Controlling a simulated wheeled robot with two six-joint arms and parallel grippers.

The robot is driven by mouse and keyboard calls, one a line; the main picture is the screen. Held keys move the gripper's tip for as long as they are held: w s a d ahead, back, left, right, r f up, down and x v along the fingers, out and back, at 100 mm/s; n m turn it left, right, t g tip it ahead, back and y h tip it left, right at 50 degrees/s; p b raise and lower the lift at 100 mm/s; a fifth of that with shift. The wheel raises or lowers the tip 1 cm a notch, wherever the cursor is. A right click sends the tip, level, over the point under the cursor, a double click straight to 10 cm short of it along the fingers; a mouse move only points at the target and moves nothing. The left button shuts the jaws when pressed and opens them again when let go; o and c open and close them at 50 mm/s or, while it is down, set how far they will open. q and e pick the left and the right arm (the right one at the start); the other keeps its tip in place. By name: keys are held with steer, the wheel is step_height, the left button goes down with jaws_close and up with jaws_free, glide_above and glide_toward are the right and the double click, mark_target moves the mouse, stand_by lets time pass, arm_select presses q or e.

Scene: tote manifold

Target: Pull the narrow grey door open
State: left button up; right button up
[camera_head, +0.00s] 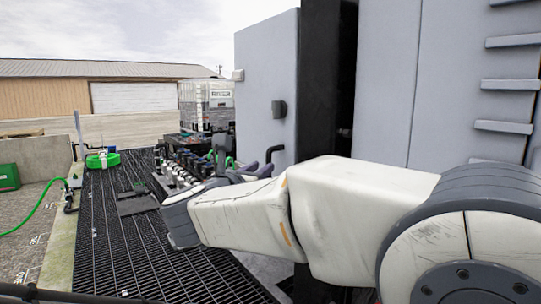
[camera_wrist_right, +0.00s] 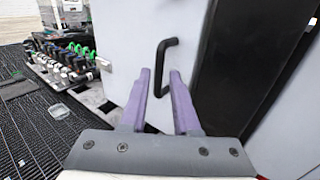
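The narrow grey door (camera_head: 262,75) is a tall pale panel beside a dark vertical band in the head view. It fills the middle of the right wrist view (camera_wrist_right: 190,20). Its black bar handle (camera_head: 274,153) shows in the right wrist view as a bent bar (camera_wrist_right: 161,58). My right gripper (camera_wrist_right: 161,78) is open, with two purple fingers pointing at the door. The handle shows between and beyond the fingers, its lower part running down between them. I cannot tell whether they touch it. My left gripper is not in view.
A dark band (camera_head: 320,70) separates the door from a wider grey panel (camera_head: 390,80) with rungs on the right. A row of valves and fittings (camera_head: 185,165) stands left of the door on dark grating (camera_head: 130,240). A white tote (camera_head: 207,103) stands behind.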

mark_target(268, 162)
steer(key=p+x, duration=0.1)
steer(key=x, duration=0.3)
steer(key=shift+w+d+r+p, duration=0.1)
steer(key=shift+w+r+p, duration=0.1)
steer(key=shift+p, duration=0.2)
steer(key=shift+w+d+f, duration=0.2)
steer(key=shift+w, duration=0.5)
jaws_close()
steer(key=shift+r, duration=0.1)
stand_by(0.3)
